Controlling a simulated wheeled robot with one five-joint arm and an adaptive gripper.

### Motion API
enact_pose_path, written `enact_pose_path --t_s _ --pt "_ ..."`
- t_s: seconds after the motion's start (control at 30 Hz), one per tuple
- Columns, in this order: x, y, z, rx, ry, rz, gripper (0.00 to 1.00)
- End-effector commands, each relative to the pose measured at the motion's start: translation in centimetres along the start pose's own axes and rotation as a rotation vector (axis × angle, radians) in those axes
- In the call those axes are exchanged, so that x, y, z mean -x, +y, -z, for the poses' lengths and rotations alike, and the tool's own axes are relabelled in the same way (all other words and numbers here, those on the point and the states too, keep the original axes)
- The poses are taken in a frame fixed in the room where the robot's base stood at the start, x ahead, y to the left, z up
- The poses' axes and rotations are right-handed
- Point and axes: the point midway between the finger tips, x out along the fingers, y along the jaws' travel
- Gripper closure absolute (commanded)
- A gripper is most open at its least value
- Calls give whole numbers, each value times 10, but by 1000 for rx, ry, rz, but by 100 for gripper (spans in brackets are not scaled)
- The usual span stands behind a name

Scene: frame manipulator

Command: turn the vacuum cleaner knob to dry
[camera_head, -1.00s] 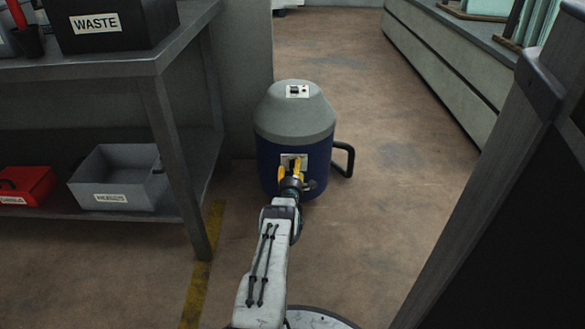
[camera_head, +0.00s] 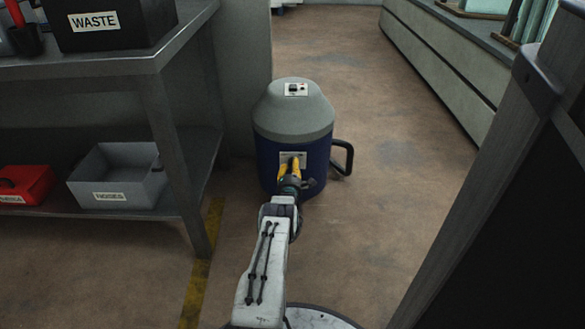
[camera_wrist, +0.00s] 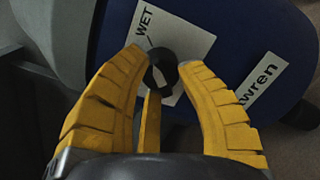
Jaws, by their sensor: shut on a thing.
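The vacuum cleaner (camera_head: 292,122) is a dark blue drum with a grey domed top, standing upright on the floor. Its knob (camera_wrist: 160,74) is small and dark, on a white plate (camera_wrist: 182,25) on the drum's front. The word WET and a thin dark mark beside it show on the plate in the wrist view; I see no word DRY. My gripper (camera_head: 289,168) has yellow fingers and is shut on the knob, one finger on each side of it in the wrist view (camera_wrist: 163,62). The fingers and arm hide the knob in the head view.
A grey shelf unit (camera_head: 160,110) with bins stands on the left, and a dark panel (camera_head: 510,210) fills the right front. Floor (camera_head: 400,150) is clear right of the drum.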

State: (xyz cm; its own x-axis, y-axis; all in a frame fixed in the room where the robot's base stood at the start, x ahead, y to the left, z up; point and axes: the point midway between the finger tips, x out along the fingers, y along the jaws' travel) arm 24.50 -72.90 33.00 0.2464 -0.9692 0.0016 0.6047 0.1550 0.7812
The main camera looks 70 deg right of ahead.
Motion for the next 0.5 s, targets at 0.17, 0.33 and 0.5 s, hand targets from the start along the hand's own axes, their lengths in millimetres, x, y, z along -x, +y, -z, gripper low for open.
enact_pose_path --t_s 0.17,0.33,0.5 --pt "0 0 2 71 0 -3 98" --pt "0 0 2 130 -2 -5 98" --pt "0 0 2 132 -2 -5 98"
